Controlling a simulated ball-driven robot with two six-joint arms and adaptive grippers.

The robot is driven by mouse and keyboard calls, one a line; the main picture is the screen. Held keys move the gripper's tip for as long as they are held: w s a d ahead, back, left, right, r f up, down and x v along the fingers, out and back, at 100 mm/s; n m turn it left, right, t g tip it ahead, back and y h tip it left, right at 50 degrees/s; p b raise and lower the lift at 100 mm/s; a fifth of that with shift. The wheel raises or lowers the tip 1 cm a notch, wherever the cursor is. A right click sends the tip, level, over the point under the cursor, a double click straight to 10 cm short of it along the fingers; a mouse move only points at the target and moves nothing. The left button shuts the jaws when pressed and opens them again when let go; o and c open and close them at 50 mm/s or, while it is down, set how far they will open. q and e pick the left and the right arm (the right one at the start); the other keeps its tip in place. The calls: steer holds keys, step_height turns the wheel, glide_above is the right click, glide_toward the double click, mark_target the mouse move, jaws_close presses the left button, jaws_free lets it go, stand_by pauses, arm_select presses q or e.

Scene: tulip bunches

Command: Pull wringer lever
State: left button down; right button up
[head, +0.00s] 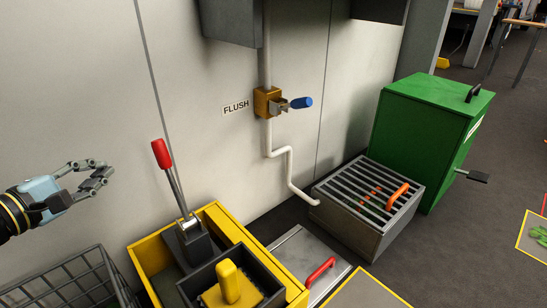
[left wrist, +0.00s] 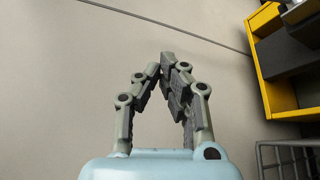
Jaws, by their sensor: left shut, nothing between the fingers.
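The wringer lever (head: 171,176) has a red grip and a metal shaft. It rises from a dark block on the yellow wringer bucket (head: 141,255) at the bottom of the head view, leaning up and to the left. The bucket's yellow edge also shows at the upper right of the left wrist view (left wrist: 273,88). My left gripper (head: 104,171) is to the left of the lever, apart from it, at about the height of the red grip. Its fingers are shut and empty in the left wrist view (left wrist: 165,62). My right gripper is not in view.
A wire basket (head: 75,283) stands left of the bucket. A metal hatch with a red handle (head: 320,272) lies to its right. Farther right are a grated box (head: 345,220) and a green bin (head: 415,140). A blue-handled flush valve (head: 300,102) is on the wall.

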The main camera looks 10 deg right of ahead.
arm_select(q)
steer(key=shift+w+f, duration=0.25)
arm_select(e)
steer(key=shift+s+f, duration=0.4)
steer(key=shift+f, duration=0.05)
arm_select(q)
steer(key=shift+a, duration=0.1)
steer(key=b+x, duration=0.3)
steer(key=x, duration=0.7)
steer(key=shift+s+d+r+p, duration=0.25)
steer(key=shift+s+d+r, duration=0.1)
steer(key=shift+s+d, duration=0.35)
steer(key=shift+s+d+r+p, duration=0.2)
steer(key=shift+s+d+r, duration=0.15)
steer(key=shift+s+d, duration=0.35)
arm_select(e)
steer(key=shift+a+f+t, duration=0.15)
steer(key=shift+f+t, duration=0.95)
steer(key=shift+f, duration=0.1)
